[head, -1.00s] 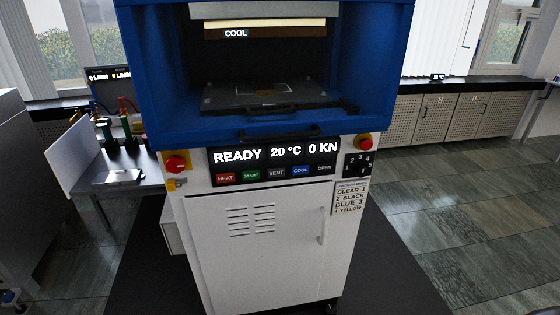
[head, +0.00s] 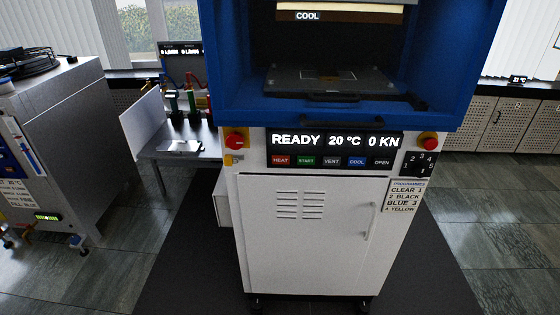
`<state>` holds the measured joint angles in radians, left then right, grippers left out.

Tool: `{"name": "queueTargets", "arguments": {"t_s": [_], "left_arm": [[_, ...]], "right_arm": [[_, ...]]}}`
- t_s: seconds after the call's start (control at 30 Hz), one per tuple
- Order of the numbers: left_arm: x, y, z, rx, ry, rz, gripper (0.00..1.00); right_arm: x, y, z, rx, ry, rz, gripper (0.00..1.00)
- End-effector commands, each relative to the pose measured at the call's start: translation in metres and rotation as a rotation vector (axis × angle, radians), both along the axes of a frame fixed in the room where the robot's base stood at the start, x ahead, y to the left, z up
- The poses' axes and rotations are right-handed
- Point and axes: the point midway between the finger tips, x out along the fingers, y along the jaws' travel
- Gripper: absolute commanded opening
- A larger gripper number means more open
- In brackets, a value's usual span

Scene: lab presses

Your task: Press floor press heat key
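The floor press (head: 315,230) stands in the middle of the head view, with a white lower cabinet and a blue upper frame (head: 240,113). Its red HEAT key (head: 281,160) is the leftmost in a row with START, VENT, COOL and OPEN keys, below a display (head: 334,140) that reads READY, 20 °C, 0 KN. Neither of my grippers is in view.
A grey side table (head: 180,148) with a white board and several small items stands to the left. A grey machine (head: 60,130) is at far left. Dark mat and tiled floor (head: 480,190) lie clear in front and right.

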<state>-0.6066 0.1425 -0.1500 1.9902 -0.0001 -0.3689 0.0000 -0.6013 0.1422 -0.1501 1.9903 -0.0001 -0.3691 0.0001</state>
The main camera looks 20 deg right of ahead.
Motion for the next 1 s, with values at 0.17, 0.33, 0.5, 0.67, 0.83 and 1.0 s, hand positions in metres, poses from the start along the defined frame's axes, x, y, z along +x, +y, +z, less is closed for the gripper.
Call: {"name": "queueTargets", "arguments": {"t_s": [0.17,0.33,0.5,0.67,0.83,1.0], "left_arm": [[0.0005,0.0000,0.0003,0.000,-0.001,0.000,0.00],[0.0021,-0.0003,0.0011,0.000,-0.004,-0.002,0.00],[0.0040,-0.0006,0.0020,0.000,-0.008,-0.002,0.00],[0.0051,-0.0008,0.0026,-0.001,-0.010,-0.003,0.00],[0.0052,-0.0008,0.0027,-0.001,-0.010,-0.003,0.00],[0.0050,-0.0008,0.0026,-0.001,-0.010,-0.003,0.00]], "right_arm": [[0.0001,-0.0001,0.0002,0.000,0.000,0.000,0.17],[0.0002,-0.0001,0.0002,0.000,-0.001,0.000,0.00],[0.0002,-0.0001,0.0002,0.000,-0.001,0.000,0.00],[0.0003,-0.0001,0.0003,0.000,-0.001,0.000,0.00],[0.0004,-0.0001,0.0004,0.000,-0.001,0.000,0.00],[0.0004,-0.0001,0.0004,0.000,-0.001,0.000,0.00]]}}
